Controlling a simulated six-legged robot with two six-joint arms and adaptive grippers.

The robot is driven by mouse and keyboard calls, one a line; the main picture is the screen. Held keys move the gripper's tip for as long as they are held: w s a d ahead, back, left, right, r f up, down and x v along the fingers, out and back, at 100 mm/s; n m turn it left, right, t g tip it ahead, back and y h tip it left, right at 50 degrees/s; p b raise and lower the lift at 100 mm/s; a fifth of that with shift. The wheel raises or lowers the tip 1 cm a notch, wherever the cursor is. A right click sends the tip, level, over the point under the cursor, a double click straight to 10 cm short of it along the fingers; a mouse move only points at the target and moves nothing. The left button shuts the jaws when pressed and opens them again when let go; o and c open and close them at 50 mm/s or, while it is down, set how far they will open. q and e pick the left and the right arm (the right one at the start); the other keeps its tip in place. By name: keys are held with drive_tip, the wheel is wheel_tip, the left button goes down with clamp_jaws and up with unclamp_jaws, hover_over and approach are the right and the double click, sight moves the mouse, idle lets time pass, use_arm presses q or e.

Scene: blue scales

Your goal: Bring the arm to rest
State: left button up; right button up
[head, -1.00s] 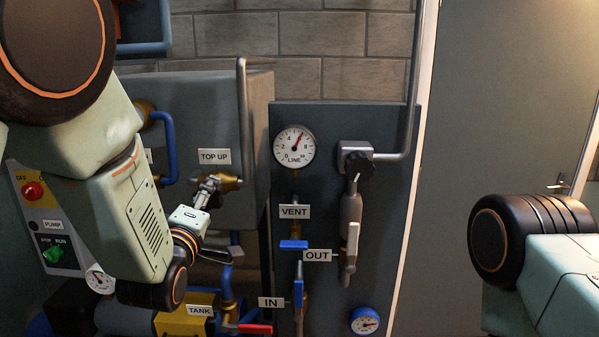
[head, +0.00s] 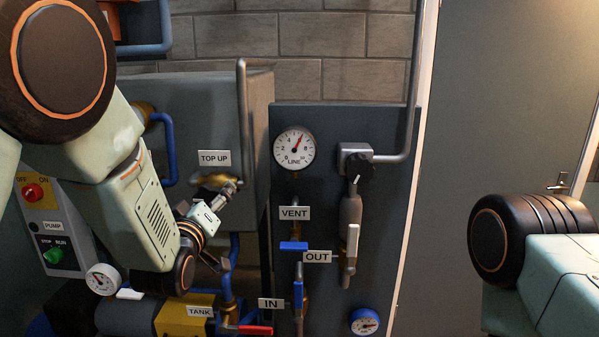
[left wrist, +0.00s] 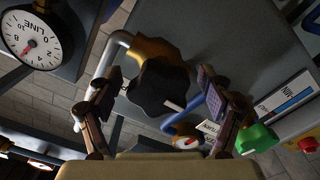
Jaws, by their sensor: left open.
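My left arm comes in from the left in the head view. Its gripper (head: 229,188) is at the brass TOP UP valve (head: 213,180), just below the TOP UP label (head: 214,158), and partly covers it. In the left wrist view the two fingers of my left gripper (left wrist: 160,108) are spread apart. A black lobed knob (left wrist: 158,88) on a brass body (left wrist: 156,49) shows between them, with no finger visibly closed on it. Only a link of my right arm shows at the right of the head view; its gripper is out of frame.
A dark panel carries the LINE gauge (head: 294,148), a blue VENT handle (head: 293,246), a white OUT handle (head: 352,240) and a blue IN handle (head: 298,293). A red TANK handle (head: 255,330) is below. The pump box (head: 55,225) is beside my left arm.

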use_arm(q)
drive_tip(key=m, duration=0.3)
drive_tip(key=shift+s+a, duration=0.1)
drive_tip(key=m+p, duration=0.1)
drive_tip(key=m, duration=0.4)
drive_tip(key=m+p, duration=0.1)
drive_tip(key=m, duration=0.1)
drive_tip(key=shift+a+m, duration=0.2)
drive_tip(key=shift+m, duration=0.2)
drive_tip(key=s, duration=0.3)
drive_tip(key=shift+s+b, duration=0.25)
drive_tip(key=shift+b, duration=0.1)
drive_tip(key=shift+w+f, duration=0.1)
drive_tip(key=shift+f, duration=0.05)
